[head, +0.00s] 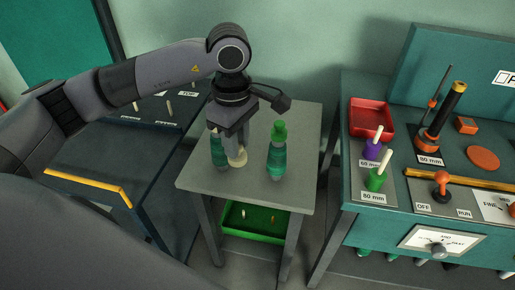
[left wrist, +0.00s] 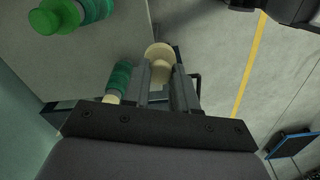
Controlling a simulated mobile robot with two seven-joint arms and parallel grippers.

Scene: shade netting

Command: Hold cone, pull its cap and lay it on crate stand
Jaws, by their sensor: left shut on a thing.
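My left gripper (head: 236,150) is above the small grey-topped stand (head: 250,190). It is shut on a cream mushroom-shaped piece, likely a cap (head: 238,158), which also shows between the fingers in the left wrist view (left wrist: 159,62). A green-wound cone (head: 218,155) stands beside the gripper, partly hidden by it; the left wrist view shows its green winding (left wrist: 120,77) and a cream tip. A second green-wound cone (head: 277,160) with a bright green top (head: 279,131) stands upright to the right, apart from the gripper. My right gripper is not in view.
A green crate (head: 235,228) with small pieces sits low under the stand top. A dark table (head: 100,165) with pegs and a yellow edge strip is at left. A teal bench (head: 350,225) at right holds a red tray (head: 372,107), spools and knobs. The stand's front is clear.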

